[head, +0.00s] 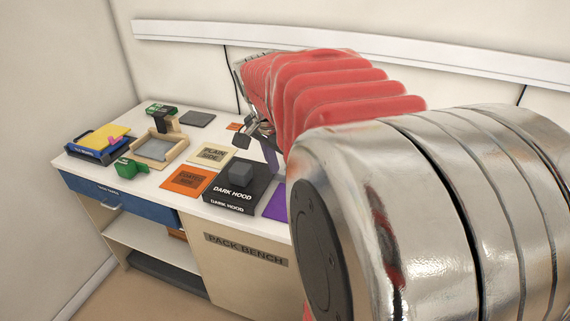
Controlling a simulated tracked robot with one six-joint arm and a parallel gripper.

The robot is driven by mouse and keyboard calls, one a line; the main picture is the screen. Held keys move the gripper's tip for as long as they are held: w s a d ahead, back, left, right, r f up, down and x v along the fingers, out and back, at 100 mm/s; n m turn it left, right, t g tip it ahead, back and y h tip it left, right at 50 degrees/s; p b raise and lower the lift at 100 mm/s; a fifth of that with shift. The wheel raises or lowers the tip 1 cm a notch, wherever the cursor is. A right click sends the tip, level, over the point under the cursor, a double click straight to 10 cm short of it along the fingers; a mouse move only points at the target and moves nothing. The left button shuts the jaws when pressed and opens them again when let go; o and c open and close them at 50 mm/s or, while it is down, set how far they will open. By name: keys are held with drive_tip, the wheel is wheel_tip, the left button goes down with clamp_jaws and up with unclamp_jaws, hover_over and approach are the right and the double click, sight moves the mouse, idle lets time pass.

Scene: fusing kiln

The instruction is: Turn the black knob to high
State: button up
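I cannot make out a black knob in the head view. My gripper (256,134) is over the back right part of the white bench, partly hidden behind my red-sleeved arm. Its dark fingers are small here, and I cannot tell whether they are open or shut. Nothing held can be made out. My arm covers the right side of the view, and whatever stands behind it is hidden.
The bench (150,190) carries a black "DARK HOOD" box (228,196) with a grey block (241,173), an orange card (188,180), a "PLAIN SIDE" card (213,154), a purple sheet (276,203), a wooden frame (173,152) and a blue tray (112,157). A wall rail (190,31) runs behind.

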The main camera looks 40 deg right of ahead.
drive_tip(key=s+a+f+n+t+y, duration=0.1)
drive_tip(key=s+a+n, duration=0.3)
drive_tip(key=a+n, duration=0.4)
drive_tip(key=s+a+n+t+y, duration=0.2)
drive_tip(key=a+n, duration=0.7)
drive_tip(key=a, duration=0.7)
drive_tip(key=shift+s+a+f+t, duration=0.4)
drive_tip(key=shift+s+t, duration=0.45)
drive_tip(key=shift+t, duration=0.25)
drive_tip(key=shift+c, duration=0.3)
